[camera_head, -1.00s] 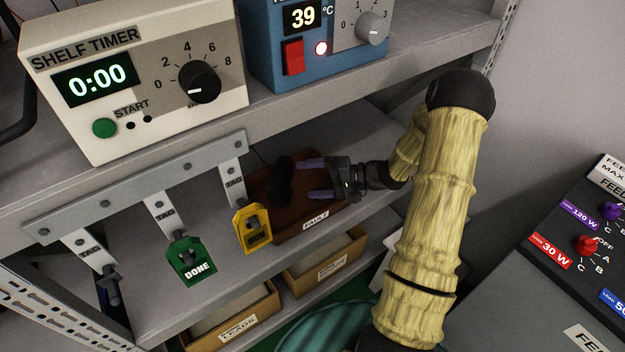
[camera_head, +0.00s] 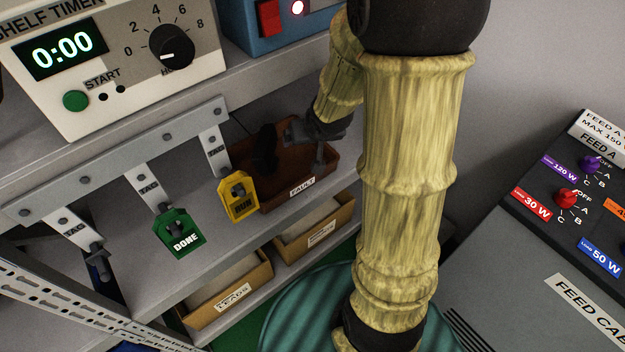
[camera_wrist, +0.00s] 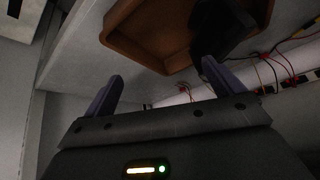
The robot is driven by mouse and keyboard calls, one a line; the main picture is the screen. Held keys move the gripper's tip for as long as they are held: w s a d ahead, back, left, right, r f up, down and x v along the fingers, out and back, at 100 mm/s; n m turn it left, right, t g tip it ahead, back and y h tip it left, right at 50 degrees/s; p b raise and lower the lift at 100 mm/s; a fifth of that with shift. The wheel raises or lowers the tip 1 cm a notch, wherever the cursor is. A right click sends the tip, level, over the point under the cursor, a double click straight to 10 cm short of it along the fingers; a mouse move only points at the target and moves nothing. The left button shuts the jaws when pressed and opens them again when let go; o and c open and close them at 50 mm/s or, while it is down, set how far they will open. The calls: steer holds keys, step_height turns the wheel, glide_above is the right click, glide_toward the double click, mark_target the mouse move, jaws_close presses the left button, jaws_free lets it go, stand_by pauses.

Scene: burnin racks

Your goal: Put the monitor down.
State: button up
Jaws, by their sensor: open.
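A dark object (camera_head: 264,148), probably the monitor, stands in the brown tray (camera_head: 290,205) labelled FAULT on the lower shelf. It also shows as a black shape (camera_wrist: 222,28) over the orange-brown tray (camera_wrist: 132,45) in the wrist view. My gripper (camera_wrist: 160,84) is open, with its two purple fingers apart and nothing between them. In the head view my gripper (camera_head: 318,150) is at the right part of the tray, right of the dark object and apart from it. My arm partly hides the area behind.
A green DONE tag (camera_head: 178,233) and a yellow RUN tag (camera_head: 239,197) hang left of the tray. The shelf timer (camera_head: 110,55) sits on the shelf above. Cardboard bins (camera_head: 228,300) lie below. A feed panel (camera_head: 570,195) is at the right. Wires (camera_wrist: 285,70) show beyond the tray.

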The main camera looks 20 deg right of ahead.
steer(key=s+a+r+g, duration=0.1)
steer(key=s+a+g, duration=0.1)
steer(key=s, duration=0.4)
steer(key=s+a+n+g, duration=0.1)
steer(key=s+a, duration=0.1)
steer(key=s, duration=0.5)
steer(key=shift+s+a+r+n+g, duration=0.2)
steer(key=shift+a+r+n+g, duration=0.1)
steer(key=shift+r+g, duration=0.1)
